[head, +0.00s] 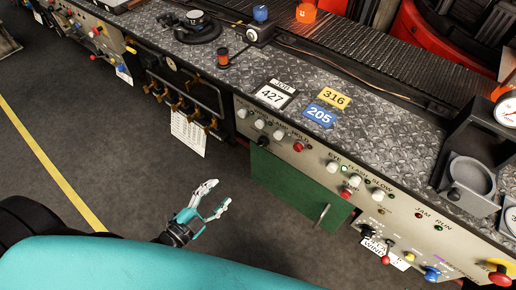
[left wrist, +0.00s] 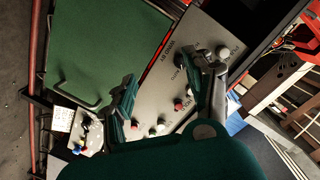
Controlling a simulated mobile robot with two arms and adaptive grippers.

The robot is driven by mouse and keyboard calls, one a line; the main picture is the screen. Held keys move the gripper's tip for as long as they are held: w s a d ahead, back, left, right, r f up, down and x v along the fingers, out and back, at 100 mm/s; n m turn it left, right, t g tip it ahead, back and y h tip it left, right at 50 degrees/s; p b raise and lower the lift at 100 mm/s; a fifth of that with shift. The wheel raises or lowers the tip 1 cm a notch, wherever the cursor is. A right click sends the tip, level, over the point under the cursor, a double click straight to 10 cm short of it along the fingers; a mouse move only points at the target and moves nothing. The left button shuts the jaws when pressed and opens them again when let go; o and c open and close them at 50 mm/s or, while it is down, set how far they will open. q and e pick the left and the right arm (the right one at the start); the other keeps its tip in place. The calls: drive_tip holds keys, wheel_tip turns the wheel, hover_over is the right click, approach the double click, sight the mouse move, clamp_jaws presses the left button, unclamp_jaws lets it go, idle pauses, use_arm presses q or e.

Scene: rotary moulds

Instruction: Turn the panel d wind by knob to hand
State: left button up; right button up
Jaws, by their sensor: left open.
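The grey control panel (head: 315,155) runs along the front of the bench, with white, red and black knobs. A black knob (head: 264,142) sits below its left white knobs; another black knob (head: 367,231) sits at its lower right. In the left wrist view the panel (left wrist: 165,75) shows between the open fingers, with small lettering and a white knob (left wrist: 222,53). My right gripper is not in view.
A green door (head: 295,187) with a bar handle hangs below the panel. A rack with brass taps (head: 184,100) stands to its left. Red and blue buttons (head: 432,273) stick out at the lower right. The floor (head: 110,130) left of the gripper is clear.

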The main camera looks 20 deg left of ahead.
use_arm(q)
drive_tip(key=t, duration=0.1)
approach(258, 146)
drive_tip(key=shift+m+h, duration=0.4)
drive_tip(key=x, duration=0.9)
drive_tip(key=shift+w, duration=0.45)
drive_tip(key=c, duration=1.1)
